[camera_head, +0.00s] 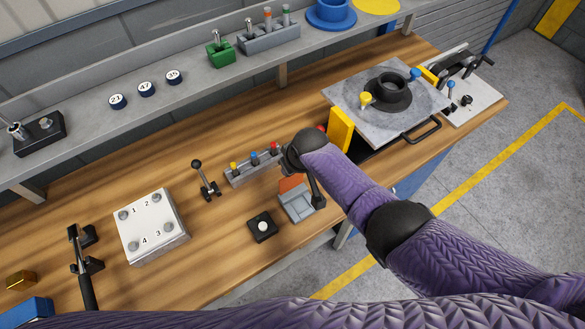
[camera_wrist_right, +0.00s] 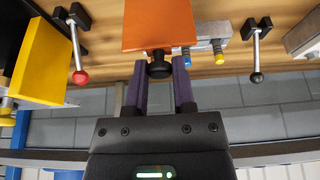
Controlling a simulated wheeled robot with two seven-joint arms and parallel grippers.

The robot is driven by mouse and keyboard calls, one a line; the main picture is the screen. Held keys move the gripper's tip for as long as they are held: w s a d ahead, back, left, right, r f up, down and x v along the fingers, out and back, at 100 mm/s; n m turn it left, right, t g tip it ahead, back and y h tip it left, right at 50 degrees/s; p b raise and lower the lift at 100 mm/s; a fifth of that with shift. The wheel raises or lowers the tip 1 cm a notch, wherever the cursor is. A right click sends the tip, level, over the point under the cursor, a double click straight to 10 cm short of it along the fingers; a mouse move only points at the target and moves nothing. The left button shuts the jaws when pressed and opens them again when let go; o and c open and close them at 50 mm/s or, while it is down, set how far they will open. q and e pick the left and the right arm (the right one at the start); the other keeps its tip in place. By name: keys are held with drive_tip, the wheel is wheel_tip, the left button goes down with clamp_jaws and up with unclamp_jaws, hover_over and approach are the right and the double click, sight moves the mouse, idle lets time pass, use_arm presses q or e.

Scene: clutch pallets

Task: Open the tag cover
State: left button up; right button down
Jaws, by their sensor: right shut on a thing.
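The tag cover is an orange plate with a black knob, held in front of my right gripper in the right wrist view (camera_wrist_right: 160,25). My right gripper (camera_wrist_right: 160,84) has its two purple fingers on either side of the black knob (camera_wrist_right: 159,67) and is shut on it. In the head view the orange cover (camera_head: 290,183) shows at the back of a small grey box (camera_head: 297,207). It looks tilted up from the box, but its exact angle is unclear. My right forearm and wrist partly hide this area. My left gripper is not in view.
A block with coloured knobs (camera_head: 237,180) and a small lever (camera_head: 204,183) stand left of the grey box. A black button box (camera_head: 262,227) and a white numbered box (camera_head: 150,232) are nearby. A yellow block (camera_head: 340,130) and grey plate fixture stand to the right.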

drive_tip(key=shift+w+a+r, duration=0.1)
drive_tip(key=shift+w+a, duration=0.05)
drive_tip(key=shift+w, duration=0.15)
drive_tip(key=shift+c, duration=2.2)
unclamp_jaws()
drive_tip(key=p+v, duration=0.5)
drive_tip(key=v, duration=0.4)
drive_tip(key=shift+s+r+p, duration=0.25)
drive_tip(key=shift+r+p, duration=0.05)
drive_tip(key=shift+r, duration=0.05)
